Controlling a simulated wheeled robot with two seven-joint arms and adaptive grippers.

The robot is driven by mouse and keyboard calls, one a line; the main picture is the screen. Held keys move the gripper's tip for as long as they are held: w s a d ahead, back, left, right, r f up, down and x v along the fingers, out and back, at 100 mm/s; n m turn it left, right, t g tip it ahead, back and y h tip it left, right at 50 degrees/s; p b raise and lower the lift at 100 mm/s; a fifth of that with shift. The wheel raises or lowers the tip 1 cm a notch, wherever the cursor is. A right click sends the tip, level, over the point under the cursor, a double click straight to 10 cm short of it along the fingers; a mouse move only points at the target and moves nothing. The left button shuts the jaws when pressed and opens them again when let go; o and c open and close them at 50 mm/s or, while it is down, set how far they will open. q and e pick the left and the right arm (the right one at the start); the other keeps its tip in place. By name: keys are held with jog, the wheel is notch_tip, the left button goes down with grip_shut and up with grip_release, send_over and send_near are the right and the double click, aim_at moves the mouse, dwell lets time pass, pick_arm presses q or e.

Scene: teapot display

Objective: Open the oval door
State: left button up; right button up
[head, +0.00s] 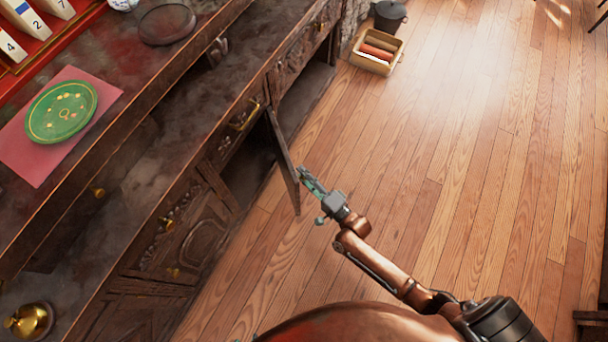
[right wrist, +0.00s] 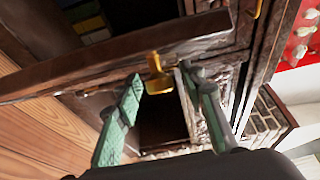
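A cabinet door (head: 284,163) stands swung out from the dark carved cabinet (head: 218,183), nearly edge-on in the head view, so its front is mostly hidden. I cannot tell whether it bears an oval. A closed panel (head: 203,241) with a carved oval shows nearer on the cabinet. My right gripper (head: 309,181) is beside the outer edge of the open door. In the right wrist view, its green fingers (right wrist: 168,88) are spread apart, with a brass knob (right wrist: 156,76) ahead between them. Contact with the knob is not clear. My left gripper is not in view.
Clear wooden floor (head: 430,130) lies right of the cabinet. A yellow box (head: 377,53) of rolls and a dark pot (head: 390,14) stand at the far end. A green plate (head: 62,112) on a pink mat (head: 35,160) and a dark round plate (head: 167,23) lie on top.

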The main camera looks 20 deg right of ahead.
jog(key=shift+c, duration=0.3)
grip_shut()
dwell(0.3)
